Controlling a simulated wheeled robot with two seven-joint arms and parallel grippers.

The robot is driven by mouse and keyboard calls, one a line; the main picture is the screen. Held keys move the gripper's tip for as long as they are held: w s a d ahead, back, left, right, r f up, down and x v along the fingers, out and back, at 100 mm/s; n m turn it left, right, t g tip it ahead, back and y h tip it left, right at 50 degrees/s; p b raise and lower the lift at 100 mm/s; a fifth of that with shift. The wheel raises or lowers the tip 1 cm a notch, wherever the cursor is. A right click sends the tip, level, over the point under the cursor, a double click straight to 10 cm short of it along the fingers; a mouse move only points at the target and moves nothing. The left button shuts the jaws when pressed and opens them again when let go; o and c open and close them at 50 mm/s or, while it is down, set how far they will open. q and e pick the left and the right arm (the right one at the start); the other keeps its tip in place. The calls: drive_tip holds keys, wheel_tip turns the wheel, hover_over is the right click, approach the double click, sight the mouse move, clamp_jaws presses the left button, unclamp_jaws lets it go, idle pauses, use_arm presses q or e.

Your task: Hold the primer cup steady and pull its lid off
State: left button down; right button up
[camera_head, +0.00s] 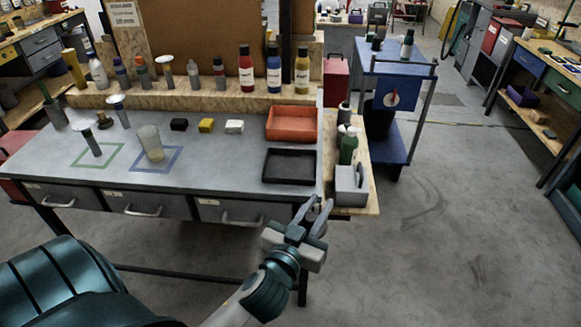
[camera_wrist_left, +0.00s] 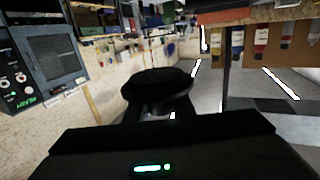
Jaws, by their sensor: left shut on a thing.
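On the grey table, a translucent open cup (camera_head: 150,143) stands in the blue square outline. I cannot tell which is the primer cup.
An orange tray (camera_head: 291,138) and a black tray (camera_head: 290,181) lie at the table's right. A grey box (camera_head: 351,186) and green bottle (camera_head: 348,150) stand on the side shelf near my gripper. A blue cart (camera_head: 396,105) is behind. Floor at right is clear.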

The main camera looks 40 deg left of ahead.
use_arm(q)
drive_tip(key=w+a+r+n+g+y+p, duration=0.1)
drive_tip(key=w+a+y, duration=0.5)
drive_tip(key=w+a, duration=0.8)
drive_tip(key=w+n+g+p, duration=0.1)
drive_tip(key=w+n+p, duration=0.1)
drive_tip(key=n, duration=0.1)
drive_tip(key=shift+a+r, duration=0.2)
drive_tip(key=shift+r, duration=0.2)
use_arm(e)
drive_tip(key=s+r, duration=0.2)
drive_tip(key=r, duration=0.1)
drive_tip(key=shift+d+g, duration=0.3)
drive_tip(key=shift+d, duration=0.1)
drive_tip(key=shift+f, duration=0.15)
